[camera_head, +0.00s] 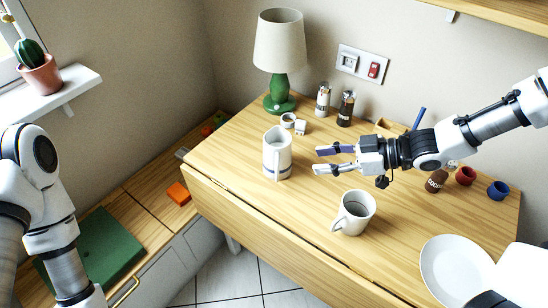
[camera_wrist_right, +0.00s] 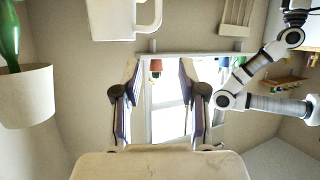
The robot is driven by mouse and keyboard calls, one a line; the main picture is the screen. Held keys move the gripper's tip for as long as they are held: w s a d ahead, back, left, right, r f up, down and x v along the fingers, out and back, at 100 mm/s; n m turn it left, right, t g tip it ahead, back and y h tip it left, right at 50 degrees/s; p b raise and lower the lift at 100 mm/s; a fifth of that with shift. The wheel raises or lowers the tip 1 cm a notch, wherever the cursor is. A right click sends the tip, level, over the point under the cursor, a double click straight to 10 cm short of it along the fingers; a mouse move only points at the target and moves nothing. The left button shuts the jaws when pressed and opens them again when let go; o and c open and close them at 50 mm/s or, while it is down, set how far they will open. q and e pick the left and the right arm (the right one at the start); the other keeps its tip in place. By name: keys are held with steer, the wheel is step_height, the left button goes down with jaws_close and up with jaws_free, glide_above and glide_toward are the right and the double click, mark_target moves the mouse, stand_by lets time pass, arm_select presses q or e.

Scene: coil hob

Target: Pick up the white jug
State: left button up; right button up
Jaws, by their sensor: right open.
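The white jug (camera_head: 277,153) stands upright on the left part of the wooden table, with its handle toward the front. My right gripper (camera_head: 318,160) is open and empty, to the right of the jug and apart from it, its fingers pointing left toward it. In the right wrist view, which looks upside down, the jug (camera_wrist_right: 112,22) shows at the top, cut by the edge. The open fingers (camera_wrist_right: 160,65) have nothing between them. My left arm shows at the left of the head view, but its gripper is out of frame.
A white mug (camera_head: 357,209) stands in front of my right gripper. A lamp (camera_head: 279,45) and two shakers (camera_head: 334,107) stand behind the jug. A dark shaker (camera_head: 435,181), red cup (camera_head: 466,176), blue cup (camera_head: 498,190) and plate (camera_head: 452,268) are at the right.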

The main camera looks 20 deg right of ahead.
steer(key=b, duration=0.3)
glide_toward(276, 174)
steer(key=d, duration=0.2)
steer(key=b+x, duration=0.3)
steer(key=x, duration=0.3)
steer(key=shift+a+f, duration=0.2)
steer(key=shift+f, duration=0.05)
steer(key=b+x, duration=0.1)
steer(key=x, duration=0.4)
steer(key=shift+w+a, duration=0.1)
steer(key=shift+a, duration=0.25)
arm_select(q)
step_height(276, 174, down, 8)
steer(key=shift+w, duration=0.2)
arm_select(e)
steer(key=shift+d, duration=0.1)
arm_select(q)
steer(key=shift+f, duration=0.1)
arm_select(e)
steer(key=shift+r, duration=0.1)
jaws_close()
